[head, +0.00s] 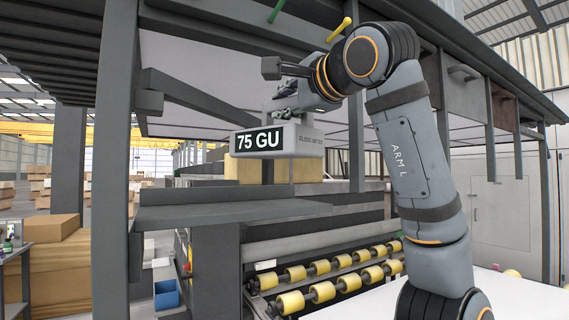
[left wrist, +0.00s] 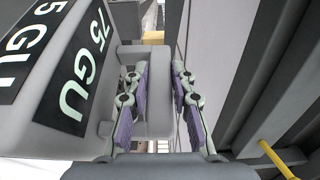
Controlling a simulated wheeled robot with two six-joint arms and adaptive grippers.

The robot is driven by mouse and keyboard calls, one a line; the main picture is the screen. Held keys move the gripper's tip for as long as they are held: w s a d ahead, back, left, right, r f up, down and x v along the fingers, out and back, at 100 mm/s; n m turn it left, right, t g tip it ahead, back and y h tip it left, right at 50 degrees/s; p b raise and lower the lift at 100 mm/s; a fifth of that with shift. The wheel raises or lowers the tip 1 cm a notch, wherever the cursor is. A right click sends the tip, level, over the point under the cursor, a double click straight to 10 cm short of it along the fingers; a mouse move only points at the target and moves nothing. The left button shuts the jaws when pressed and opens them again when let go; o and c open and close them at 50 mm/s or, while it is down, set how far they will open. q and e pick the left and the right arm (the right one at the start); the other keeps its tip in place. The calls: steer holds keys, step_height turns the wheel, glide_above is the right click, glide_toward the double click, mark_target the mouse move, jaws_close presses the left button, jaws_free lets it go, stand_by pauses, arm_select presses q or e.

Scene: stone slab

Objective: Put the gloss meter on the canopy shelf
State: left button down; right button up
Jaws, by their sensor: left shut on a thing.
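The gloss meter (head: 308,137) is a light grey box with a black "75 GU" display on its front. My left gripper (head: 285,100) is above it and shut on its grey grip (left wrist: 159,95), which shows between the purple-padded fingers (left wrist: 160,100) in the left wrist view. The meter looks upright and held in the air. The grey shelf (head: 230,213), likely the canopy shelf, is lower in the head view, with a clear top. The gap between meter and shelf is hard to judge. My right gripper is not in view.
Grey posts (head: 113,130) and a roof frame surround the shelf. Tan blocks (head: 265,172) show behind and below the meter. Yellow rollers (head: 322,291) lie below the shelf. A yellow handle (head: 340,30) hangs near my arm; a yellow bar (left wrist: 278,158) shows in the wrist view.

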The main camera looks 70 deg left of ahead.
arm_select(q)
steer(key=w+a+f+b, duration=0.1)
steer(key=w+a+f, duration=0.1)
steer(key=a+f, duration=0.5)
step_height(320, 180, down, 3)
steer(key=shift+w+a+f, duration=0.1)
steer(key=shift+w+a, duration=0.05)
steer(key=shift+a, duration=0.05)
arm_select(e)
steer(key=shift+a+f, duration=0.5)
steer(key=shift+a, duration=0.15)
arm_select(q)
steer(key=shift+d, duration=0.1)
steer(key=shift+d+b, duration=0.1)
steer(key=shift+b, duration=0.35)
steer(key=c, duration=1.1)
jaws_free()
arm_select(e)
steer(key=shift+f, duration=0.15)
